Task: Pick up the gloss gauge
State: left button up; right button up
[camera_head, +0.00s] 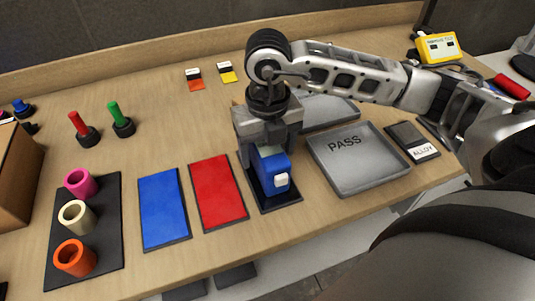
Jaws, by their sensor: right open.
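A small blue device with a white block on its front, which looks like the gloss gauge (272,170), stands on a dark pad (280,202) in the middle of the table. My right gripper (268,150) points down right over it, and its grey jaws are open at the device's upper part. The gripper hides the device's top and back, and I cannot tell whether the jaws touch it. My left gripper is not in view.
A red panel (218,191) and a blue panel (163,208) lie left of the device. A grey PASS tray (350,170) sits close on the right, with a dark ALLOY plate (408,137) beyond. Colored rings stand on a black mat (104,237) at left.

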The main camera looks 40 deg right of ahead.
jog(key=shift+f, duration=0.7)
jog(key=c, duration=1.3)
jog(key=shift+c, duration=0.3)
jog(key=shift+w+r, duration=0.1)
jog(key=shift+r, duration=0.1)
